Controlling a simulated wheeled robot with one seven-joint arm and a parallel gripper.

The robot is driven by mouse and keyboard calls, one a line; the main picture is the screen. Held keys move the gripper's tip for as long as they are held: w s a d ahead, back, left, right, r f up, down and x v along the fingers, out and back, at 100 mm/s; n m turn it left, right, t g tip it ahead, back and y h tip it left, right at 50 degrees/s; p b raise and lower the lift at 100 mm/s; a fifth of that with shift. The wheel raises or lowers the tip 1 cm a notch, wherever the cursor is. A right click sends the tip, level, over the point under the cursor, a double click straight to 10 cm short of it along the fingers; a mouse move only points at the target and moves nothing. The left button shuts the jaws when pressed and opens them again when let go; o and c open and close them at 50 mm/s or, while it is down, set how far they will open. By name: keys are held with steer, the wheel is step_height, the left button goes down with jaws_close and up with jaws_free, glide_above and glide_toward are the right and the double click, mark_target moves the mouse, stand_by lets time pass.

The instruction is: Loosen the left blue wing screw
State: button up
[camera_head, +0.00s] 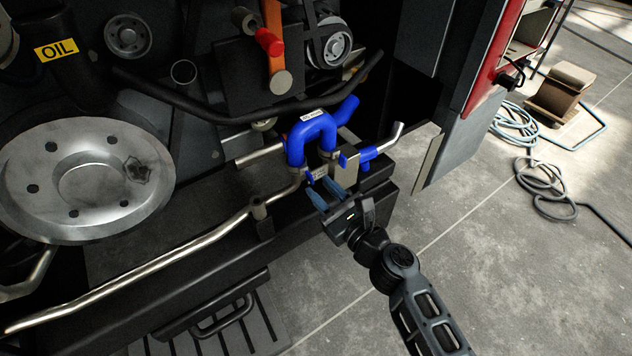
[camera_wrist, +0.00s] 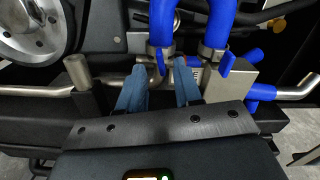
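A bright blue U-shaped hose (camera_head: 312,130) has two legs with metal clamps at their lower ends. The right blue wing screw (camera_wrist: 227,63) stands out from the right clamp in the wrist view. A small blue piece at the left clamp, seemingly the left blue wing screw (camera_head: 311,175), shows just beyond my fingertips in the head view.
A metal block (camera_head: 348,170) and a blue fitting with a metal pipe (camera_head: 385,146) stand close on the right. A long metal pipe (camera_head: 150,263) and an upright metal post (camera_wrist: 78,73) lie to the left. The floor on the right is open, with coiled hoses (camera_head: 545,190).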

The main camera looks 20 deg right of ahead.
mark_target(308, 176)
steer(key=shift+x, duration=1.45)
jaws_close()
